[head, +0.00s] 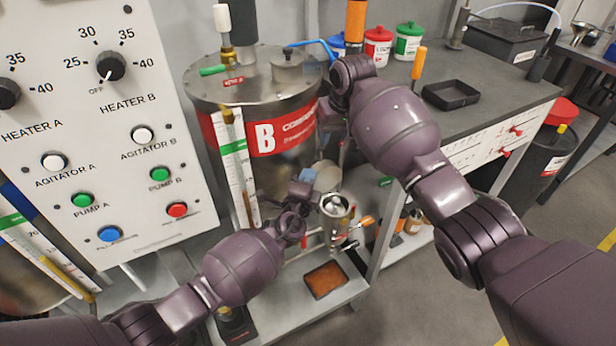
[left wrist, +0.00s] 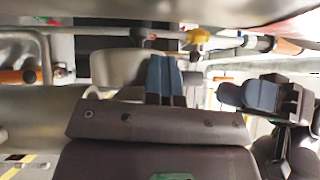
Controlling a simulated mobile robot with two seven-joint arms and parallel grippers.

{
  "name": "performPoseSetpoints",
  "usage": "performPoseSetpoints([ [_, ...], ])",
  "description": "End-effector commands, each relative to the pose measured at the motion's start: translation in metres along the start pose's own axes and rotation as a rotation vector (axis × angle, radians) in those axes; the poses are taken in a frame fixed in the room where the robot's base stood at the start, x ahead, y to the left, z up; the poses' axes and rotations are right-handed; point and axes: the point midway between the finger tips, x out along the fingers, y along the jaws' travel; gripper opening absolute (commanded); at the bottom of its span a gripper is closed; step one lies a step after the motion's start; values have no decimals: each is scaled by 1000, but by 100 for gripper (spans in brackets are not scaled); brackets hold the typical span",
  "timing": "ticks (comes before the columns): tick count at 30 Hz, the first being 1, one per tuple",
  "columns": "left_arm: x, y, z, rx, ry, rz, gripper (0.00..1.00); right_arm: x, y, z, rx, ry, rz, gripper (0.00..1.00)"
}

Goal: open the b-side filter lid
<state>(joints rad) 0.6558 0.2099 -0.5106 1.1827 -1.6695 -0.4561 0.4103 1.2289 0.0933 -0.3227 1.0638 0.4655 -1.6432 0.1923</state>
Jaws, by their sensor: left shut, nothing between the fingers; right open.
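The b-side filter (head: 335,206) is a small metal cup below the tank marked B; its top faces up and shows a dark inside. A pale round disc (head: 327,174), which looks like its lid, stands tilted up behind the cup. A pale rounded plate beside my fingers in the left wrist view (left wrist: 118,68) may be the same disc. My left gripper (head: 304,180) is left of the disc, its blue fingers shut together and empty (left wrist: 165,78); I cannot tell whether they touch it. My right gripper is mostly hidden behind its arm; its open blue fingers show in the left wrist view (left wrist: 250,94).
Tank B (head: 285,175) stands behind my left gripper, with the control panel (head: 100,110) to the left. A tray with an orange-brown inside (head: 325,280) lies on the low shelf. The workbench (head: 480,120) and its leg bound the right side. Pipes run close around the filter.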

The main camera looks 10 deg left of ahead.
Motion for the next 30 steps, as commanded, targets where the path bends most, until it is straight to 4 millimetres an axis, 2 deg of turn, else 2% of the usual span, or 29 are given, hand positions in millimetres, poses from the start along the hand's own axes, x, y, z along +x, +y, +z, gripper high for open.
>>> performPoseSetpoints([
  [1, 1, -1, -2, -1, 3, -2, 0, 15, 4, 10, 8, 6, -10, 44],
  [6, 1, -1, -2, -1, 3, -2, 0, 55, 16, 40, 29, 60, -34, 44],
  [15, 0, -1, -2, -1, 3, -2, 0, 113, 36, 102, 78, 159, -59, 44],
  [22, 0, -1, -2, -1, 3, -2, 0, 147, 51, 156, 120, 234, -59, 44],
  [30, 0, -1, -2, -1, 3, -2, 0, 173, 66, 225, 166, 320, -39, 44],
])
